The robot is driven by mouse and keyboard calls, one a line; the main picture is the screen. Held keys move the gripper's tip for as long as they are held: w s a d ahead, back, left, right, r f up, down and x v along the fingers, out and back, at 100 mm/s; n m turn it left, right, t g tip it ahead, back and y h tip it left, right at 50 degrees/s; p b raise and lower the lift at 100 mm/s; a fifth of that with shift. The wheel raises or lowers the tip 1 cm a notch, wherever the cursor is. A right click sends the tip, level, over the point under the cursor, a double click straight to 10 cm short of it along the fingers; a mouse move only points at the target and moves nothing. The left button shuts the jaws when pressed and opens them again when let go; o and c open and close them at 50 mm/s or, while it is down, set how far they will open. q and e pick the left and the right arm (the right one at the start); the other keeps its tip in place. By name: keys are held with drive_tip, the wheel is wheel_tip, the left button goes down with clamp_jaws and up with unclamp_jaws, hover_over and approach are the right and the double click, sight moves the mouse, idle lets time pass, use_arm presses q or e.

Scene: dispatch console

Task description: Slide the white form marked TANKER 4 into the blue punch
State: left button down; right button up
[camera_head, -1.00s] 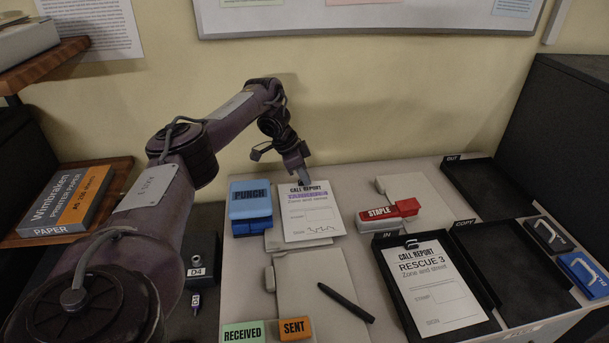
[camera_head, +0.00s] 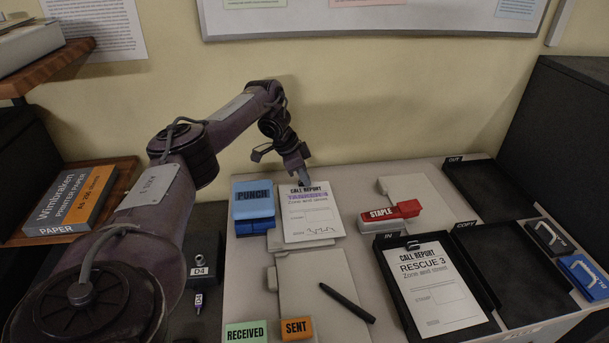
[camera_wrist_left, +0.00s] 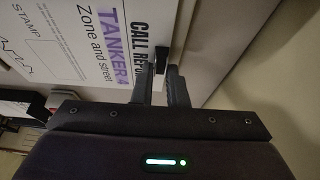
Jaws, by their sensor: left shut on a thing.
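The white form marked TANKER 4 (camera_head: 312,218), with purple lettering, is right of the blue punch (camera_head: 253,207). Its left edge is close beside the punch; I cannot tell whether they touch. My left gripper (camera_head: 304,182) is at the form's top edge, shut on a small black clip there, and so holds the form. The left wrist view shows the form (camera_wrist_left: 85,40) upper left, with the clip (camera_wrist_left: 163,58) between the two fingers (camera_wrist_left: 161,78). The punch's slot is not visible. My right gripper is not in view.
A beige clipboard (camera_head: 318,290) and a black pen (camera_head: 347,303) lie in front. A red stapler (camera_head: 392,213) is to the right, and the IN tray (camera_head: 488,322) holds the RESCUE 3 form (camera_head: 432,290). RECEIVED (camera_head: 245,333) and SENT (camera_head: 297,328) blocks stand at the front.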

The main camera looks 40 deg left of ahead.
sight(293, 186)
use_arm(q)
drive_tip(key=shift+s+a, duration=0.1)
drive_tip(key=shift+s, duration=0.1)
drive_tip(key=shift+s+a+p, duration=0.5)
drive_tip(key=shift+s+p, duration=0.1)
drive_tip(key=shift+p, duration=0.05)
drive_tip(key=shift+s+a, duration=0.2)
drive_tip(key=shift+s, duration=0.05)
idle(0.6)
drive_tip(key=shift+s+a+p, duration=0.3)
drive_tip(key=shift+s+p, duration=0.05)
drive_tip(key=shift+p, duration=0.15)
drive_tip(key=shift+s+a+p, duration=0.25)
drive_tip(key=shift+s+p, duration=0.1)
drive_tip(key=shift+p, duration=0.25)
idle(0.6)
drive_tip(key=shift+f, duration=0.1)
drive_tip(key=c, duration=0.8)
unclamp_jaws()
